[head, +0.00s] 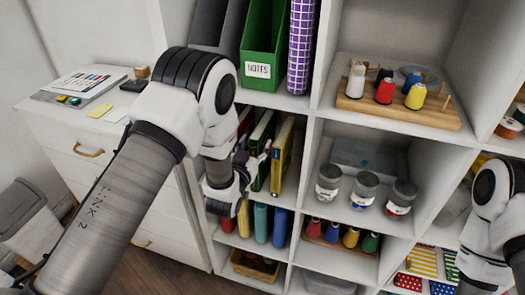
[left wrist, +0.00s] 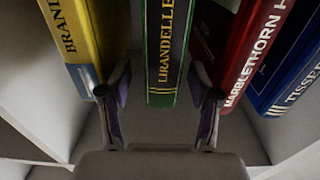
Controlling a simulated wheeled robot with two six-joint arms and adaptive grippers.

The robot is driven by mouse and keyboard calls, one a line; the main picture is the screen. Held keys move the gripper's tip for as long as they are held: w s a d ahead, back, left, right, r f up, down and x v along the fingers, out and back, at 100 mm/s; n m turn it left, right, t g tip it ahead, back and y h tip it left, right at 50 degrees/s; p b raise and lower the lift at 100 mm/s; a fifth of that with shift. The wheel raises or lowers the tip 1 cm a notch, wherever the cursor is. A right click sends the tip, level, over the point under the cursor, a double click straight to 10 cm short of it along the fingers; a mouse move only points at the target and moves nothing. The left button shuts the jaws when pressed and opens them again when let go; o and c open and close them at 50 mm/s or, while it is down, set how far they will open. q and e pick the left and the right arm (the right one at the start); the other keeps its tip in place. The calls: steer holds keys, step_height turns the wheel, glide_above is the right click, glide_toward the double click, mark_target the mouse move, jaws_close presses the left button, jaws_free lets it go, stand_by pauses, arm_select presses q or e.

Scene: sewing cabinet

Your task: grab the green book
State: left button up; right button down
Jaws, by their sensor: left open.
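The green book (head: 262,133) stands upright in a middle shelf compartment, between a yellow book (head: 282,152) and a red one. In the left wrist view its dark spine with green edges (left wrist: 168,50) reads LIRANDELLE. My left gripper (head: 252,163) is open in front of these books. In the left wrist view its fingertips (left wrist: 160,88) lie to either side of the green book's spine, with a gap on each side. I cannot tell whether they reach past the spine's front. My right arm shows at the right edge of the head view, but its gripper is out of view.
The red book (left wrist: 258,50), yellow book (left wrist: 75,40) and blue book (left wrist: 295,75) stand close by the fingers. Shelf dividers (head: 308,150) bound the compartment. Lidded jars (head: 365,190) fill the compartment to the right. A white drawer cabinet (head: 90,165) stands left.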

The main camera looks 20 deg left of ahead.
mark_target(265, 130)
arm_select(q)
steer(key=w+p, duration=0.1)
steer(key=w, duration=0.4)
steer(key=shift+f, duration=0.1)
jaws_close()
steer(key=shift+w, duration=0.1)
